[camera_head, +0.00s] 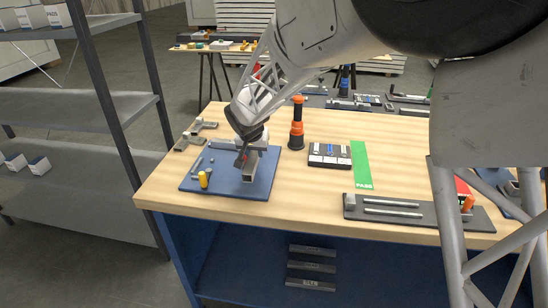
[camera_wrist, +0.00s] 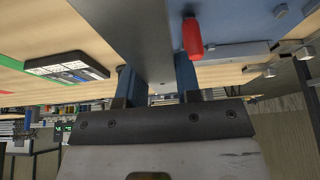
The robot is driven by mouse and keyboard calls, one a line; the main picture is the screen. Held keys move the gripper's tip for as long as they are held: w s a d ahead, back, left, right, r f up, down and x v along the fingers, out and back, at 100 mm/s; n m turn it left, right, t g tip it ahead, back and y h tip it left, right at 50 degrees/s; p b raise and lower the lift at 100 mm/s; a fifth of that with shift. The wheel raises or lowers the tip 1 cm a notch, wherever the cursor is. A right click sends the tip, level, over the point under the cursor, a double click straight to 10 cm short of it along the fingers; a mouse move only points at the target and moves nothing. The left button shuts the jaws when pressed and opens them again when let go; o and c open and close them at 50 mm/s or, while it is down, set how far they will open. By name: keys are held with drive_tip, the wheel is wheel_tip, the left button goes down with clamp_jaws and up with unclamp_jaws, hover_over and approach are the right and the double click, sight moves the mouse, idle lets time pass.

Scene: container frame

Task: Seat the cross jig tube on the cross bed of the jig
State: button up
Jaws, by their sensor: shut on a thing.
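The jig is a blue plate (camera_head: 262,185) lying flat on the left of the bench in the head view; it also shows in the wrist view (camera_wrist: 235,18). My gripper (camera_head: 247,150) is over its right part. In the wrist view my gripper (camera_wrist: 158,85) is shut on a grey square-sided tube (camera_wrist: 142,35), which stretches away between the two fingers. A red clamp handle (camera_wrist: 192,38) is close beside the tube. A yellow handle (camera_head: 203,179) stands at the plate's front left. The cross bed and the tube's far end are hidden, so I cannot tell whether the tube touches the bed.
An orange and black torch-like tool (camera_head: 297,125) stands just right of the jig. A black tray (camera_head: 330,163), a green PASS strip (camera_head: 362,165) and a dark plate with rods (camera_head: 420,214) lie farther right. Grey shelves (camera_head: 85,105) are at the left.

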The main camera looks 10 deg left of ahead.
drive_tip(key=w+a, duration=0.3)
drive_tip(key=a, duration=0.6)
drive_tip(key=w+a, duration=0.4)
drive_tip(key=a, duration=0.6)
drive_tip(key=shift+w+a, duration=0.15)
drive_tip(key=shift+a, duration=0.05)
drive_tip(key=shift+f, duration=0.25)
hover_over(211, 155)
drive_tip(key=s, duration=0.2)
drive_tip(key=shift+w+f, duration=0.15)
drive_tip(key=shift+f, duration=2.3)
drive_tip(key=shift+f, duration=1)
drive_tip(key=o, duration=1.6)
drive_tip(key=shift+r, duration=0.15)
